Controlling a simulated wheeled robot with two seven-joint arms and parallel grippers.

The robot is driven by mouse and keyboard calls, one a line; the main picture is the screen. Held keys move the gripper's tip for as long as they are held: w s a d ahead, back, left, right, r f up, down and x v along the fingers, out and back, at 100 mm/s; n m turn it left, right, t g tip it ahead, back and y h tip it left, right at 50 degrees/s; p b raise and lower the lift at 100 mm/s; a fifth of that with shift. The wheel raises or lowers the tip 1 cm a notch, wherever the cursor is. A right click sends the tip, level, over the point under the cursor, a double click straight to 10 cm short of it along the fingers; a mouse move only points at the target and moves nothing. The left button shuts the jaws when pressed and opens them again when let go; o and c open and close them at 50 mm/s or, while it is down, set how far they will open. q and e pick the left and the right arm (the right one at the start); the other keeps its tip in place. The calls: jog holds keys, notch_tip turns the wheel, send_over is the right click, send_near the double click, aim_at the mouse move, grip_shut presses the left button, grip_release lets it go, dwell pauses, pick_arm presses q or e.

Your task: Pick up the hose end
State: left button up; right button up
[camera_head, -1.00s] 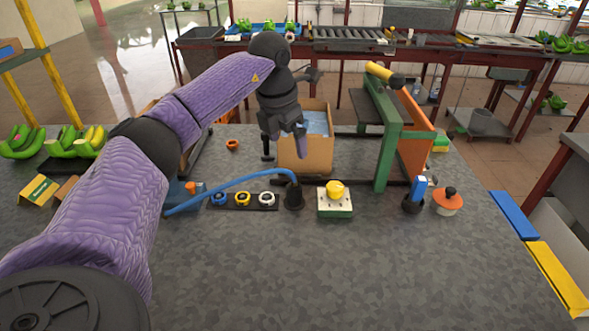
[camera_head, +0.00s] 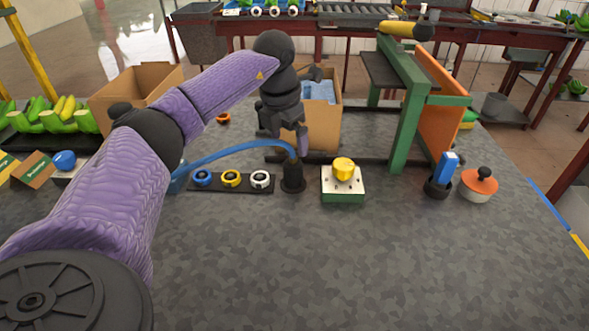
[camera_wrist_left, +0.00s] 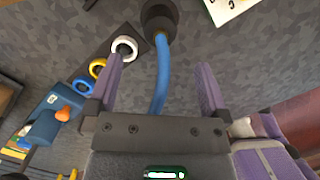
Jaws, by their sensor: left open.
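The blue hose (camera_head: 235,148) arches from a blue box at the left to a black round holder (camera_head: 293,180), where its end stands upright. In the left wrist view the hose (camera_wrist_left: 163,75) runs between the two purple fingers, with the black holder (camera_wrist_left: 159,16) beyond the fingertips. My left gripper (camera_head: 284,138) points down just above and behind the hose end. It also shows in the wrist view (camera_wrist_left: 159,76), fingers apart, one on each side of the hose, with gaps visible. The hose tip is hidden inside the holder. My right gripper is not in view.
Left of the holder is a black strip with blue, yellow and white rings (camera_head: 231,180). Right of it is a green-white box with a yellow knob (camera_head: 343,184). A cardboard box (camera_head: 324,128) and green-orange frame (camera_head: 410,110) stand behind. The front table is clear.

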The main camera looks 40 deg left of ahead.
aim_at(292, 163)
pick_arm(q)
jog(key=f+b, duration=0.1)
jog(key=f, duration=0.1)
jog(key=f+b, duration=0.1)
jog(key=f, duration=0.2)
jog(key=w+f, duration=0.1)
jog(key=f, duration=0.2)
jog(key=shift+b, duration=0.4)
jog(key=shift+w+f, duration=0.15)
jog(key=shift+f, duration=0.2)
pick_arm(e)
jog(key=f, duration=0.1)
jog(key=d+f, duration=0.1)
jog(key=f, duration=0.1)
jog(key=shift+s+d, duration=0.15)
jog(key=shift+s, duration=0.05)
